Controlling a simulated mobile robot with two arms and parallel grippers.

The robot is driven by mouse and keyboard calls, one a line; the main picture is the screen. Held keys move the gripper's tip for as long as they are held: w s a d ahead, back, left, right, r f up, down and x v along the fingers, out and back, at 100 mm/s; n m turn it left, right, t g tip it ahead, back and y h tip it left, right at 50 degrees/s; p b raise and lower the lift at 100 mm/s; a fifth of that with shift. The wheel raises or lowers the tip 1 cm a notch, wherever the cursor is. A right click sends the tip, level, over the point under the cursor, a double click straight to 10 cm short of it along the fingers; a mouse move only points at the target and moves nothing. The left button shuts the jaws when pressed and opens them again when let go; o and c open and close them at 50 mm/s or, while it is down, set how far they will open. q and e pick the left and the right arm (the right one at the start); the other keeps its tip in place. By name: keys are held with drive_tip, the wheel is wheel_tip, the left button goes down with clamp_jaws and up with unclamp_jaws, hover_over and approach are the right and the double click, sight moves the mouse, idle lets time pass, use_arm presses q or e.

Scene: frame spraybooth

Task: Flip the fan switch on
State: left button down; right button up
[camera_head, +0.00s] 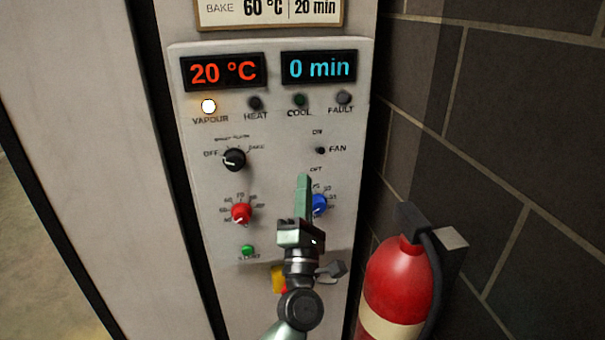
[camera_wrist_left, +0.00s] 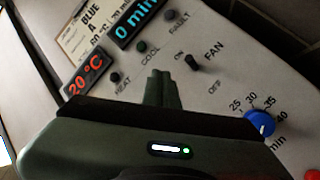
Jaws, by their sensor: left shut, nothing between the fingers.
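The fan switch (camera_head: 320,150) is a small black toggle on the grey control panel (camera_head: 275,190), between an ON mark above and an OFF mark below. It also shows in the left wrist view (camera_wrist_left: 192,63); which way its lever points I cannot tell for sure. My left gripper (camera_head: 304,178) is shut and empty, its green fingers pointing up at the panel. In the head view its tips are just below and left of the switch. In the left wrist view the fingertips (camera_wrist_left: 161,74) are left of the switch, apart from it. My right gripper is not in view.
A blue knob (camera_head: 320,205) is partly behind my left fingers. A red knob (camera_head: 241,213), a black selector (camera_head: 234,160) and a green button (camera_head: 248,250) are at left. Displays read 20 °C and 0 min. A red extinguisher (camera_head: 397,285) stands at the lower right by a brick wall.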

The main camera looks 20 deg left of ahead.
use_arm(q)
drive_tip(key=shift+s+d+r, duration=0.1)
drive_tip(key=shift+s+r, duration=0.1)
drive_tip(key=shift+s, duration=0.55)
drive_tip(key=shift+s+d+r, duration=0.1)
drive_tip(key=shift+s+r, duration=0.05)
drive_tip(key=shift+s, duration=0.55)
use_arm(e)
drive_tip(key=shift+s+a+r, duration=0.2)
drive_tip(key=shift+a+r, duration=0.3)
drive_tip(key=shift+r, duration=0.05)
